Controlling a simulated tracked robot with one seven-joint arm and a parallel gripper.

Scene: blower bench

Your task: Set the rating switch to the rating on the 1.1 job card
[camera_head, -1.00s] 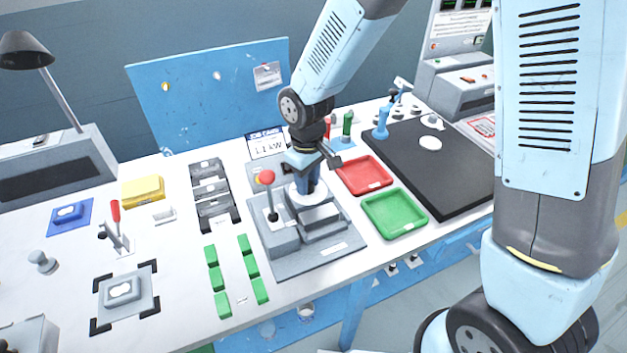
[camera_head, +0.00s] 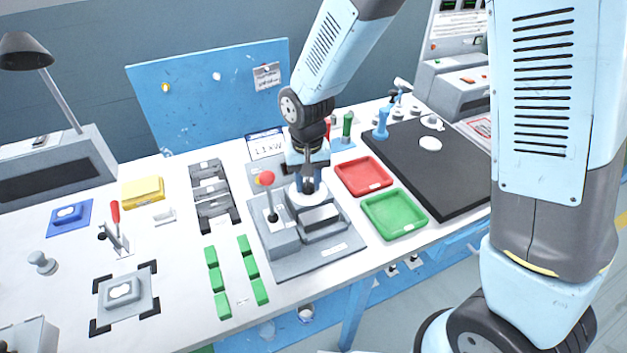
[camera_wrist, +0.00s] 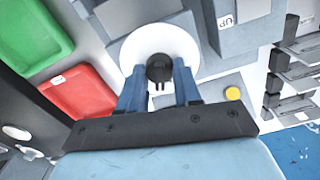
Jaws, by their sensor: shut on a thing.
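My gripper (camera_head: 307,182) points down over the grey test fixture (camera_head: 345,245) on the bench. In the wrist view its two blue fingers (camera_wrist: 160,92) are shut on a small black knob (camera_wrist: 159,68), which I take to be the rating switch, at the middle of a round white dial (camera_wrist: 132,50). The white dial (camera_head: 293,196) also shows under the fingers in the head view. No dial marks are readable, so the setting cannot be told. The job card (camera_head: 266,148) stands behind the fixture and reads 1.1 kW.
Red (camera_head: 363,175) and green (camera_head: 394,215) trays lie to the right, beside a black mat (camera_head: 455,185). Green blocks (camera_head: 217,279) and a black rack (camera_head: 216,205) are left.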

